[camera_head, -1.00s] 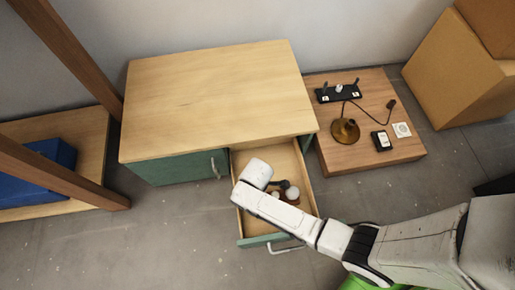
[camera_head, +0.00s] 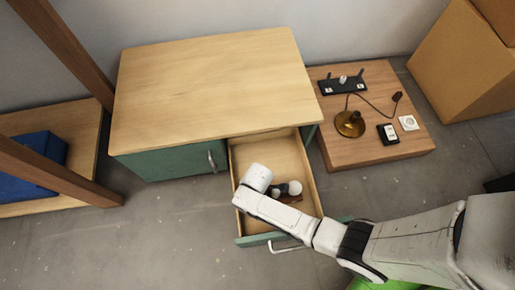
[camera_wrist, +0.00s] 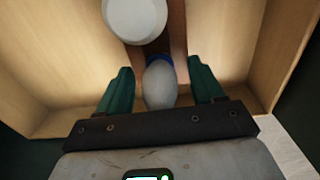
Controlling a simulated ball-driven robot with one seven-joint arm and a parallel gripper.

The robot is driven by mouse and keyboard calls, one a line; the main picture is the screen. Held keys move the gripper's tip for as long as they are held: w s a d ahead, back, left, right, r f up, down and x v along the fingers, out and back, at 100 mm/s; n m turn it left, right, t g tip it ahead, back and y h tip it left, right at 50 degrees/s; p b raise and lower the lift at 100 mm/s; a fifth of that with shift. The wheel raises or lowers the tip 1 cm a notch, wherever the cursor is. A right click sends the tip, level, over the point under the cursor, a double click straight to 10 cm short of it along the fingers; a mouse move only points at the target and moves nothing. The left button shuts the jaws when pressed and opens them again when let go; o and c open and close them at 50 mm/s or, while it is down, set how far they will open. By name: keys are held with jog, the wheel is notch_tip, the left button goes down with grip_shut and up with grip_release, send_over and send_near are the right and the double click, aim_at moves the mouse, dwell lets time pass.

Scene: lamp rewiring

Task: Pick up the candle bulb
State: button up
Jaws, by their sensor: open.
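The candle bulb (camera_wrist: 160,86), pale and elongated with a blue collar, lies in the open drawer (camera_head: 275,157). In the wrist view it sits between the two green fingers of my gripper (camera_wrist: 162,84). The fingers are apart, with a narrow gap visible on each side of the bulb. A larger round white bulb (camera_wrist: 135,18) lies just beyond it; it also shows in the head view (camera_head: 295,187). In the head view my arm covers part of the drawer, and the gripper (camera_head: 285,189) is small and dark, down inside it.
The drawer's wooden walls stand close around my gripper. The green cabinet (camera_head: 205,80) has a bare top. A low table (camera_head: 345,155) at right holds a brass lamp base (camera_head: 350,124), a black switch box (camera_head: 388,134) and a white socket (camera_head: 408,122). A cardboard box (camera_head: 462,75) stands farther right.

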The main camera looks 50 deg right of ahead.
jog(key=shift+c, duration=0.5)
jog(key=c, duration=1)
